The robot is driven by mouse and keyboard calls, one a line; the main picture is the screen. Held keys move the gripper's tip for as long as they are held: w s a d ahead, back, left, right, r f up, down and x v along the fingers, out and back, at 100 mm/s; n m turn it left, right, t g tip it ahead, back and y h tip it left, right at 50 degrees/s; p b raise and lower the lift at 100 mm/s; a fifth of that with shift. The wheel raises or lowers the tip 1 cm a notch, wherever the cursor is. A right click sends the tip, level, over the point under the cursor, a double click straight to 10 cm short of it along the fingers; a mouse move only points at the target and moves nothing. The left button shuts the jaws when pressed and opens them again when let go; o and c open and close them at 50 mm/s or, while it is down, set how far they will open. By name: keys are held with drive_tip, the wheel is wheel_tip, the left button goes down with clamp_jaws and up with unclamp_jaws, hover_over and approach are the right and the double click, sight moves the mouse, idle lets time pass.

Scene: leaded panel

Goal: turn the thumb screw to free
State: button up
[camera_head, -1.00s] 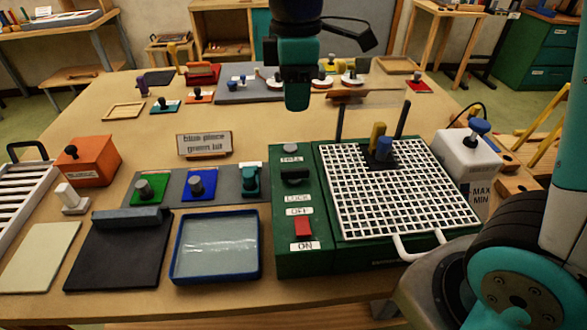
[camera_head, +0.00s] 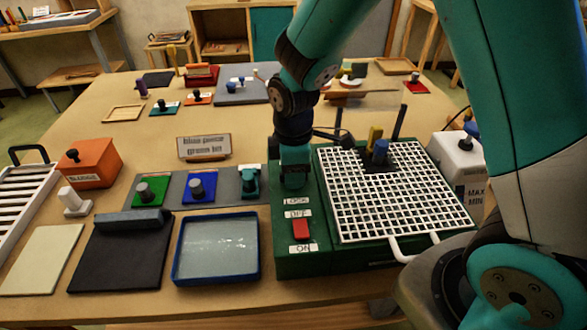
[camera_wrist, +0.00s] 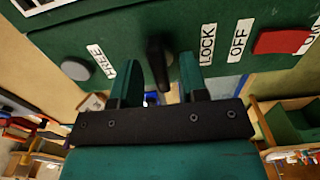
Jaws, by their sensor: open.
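The thumb screw (camera_wrist: 158,62) is a dark lever-like knob on the green machine box (camera_head: 302,262). In the wrist view it sits between the FREE label (camera_wrist: 102,61) and the LOCK label (camera_wrist: 208,44). My gripper (camera_wrist: 160,75) is open, with one green finger on each side of the screw. I cannot tell whether either finger touches it. In the head view my gripper (camera_head: 294,172) is low over the box's left strip and hides the screw and the FREE label.
A red switch (camera_head: 302,229) sits between OFF and ON labels near the strip's front. A white grid (camera_head: 400,205) with a blue-topped and a yellow post lies right of it. A blue-rimmed tray (camera_head: 218,247) stands left. A white container (camera_head: 462,160) stands right.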

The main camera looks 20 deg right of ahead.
drive_tip(key=shift+f, duration=0.15)
clamp_jaws()
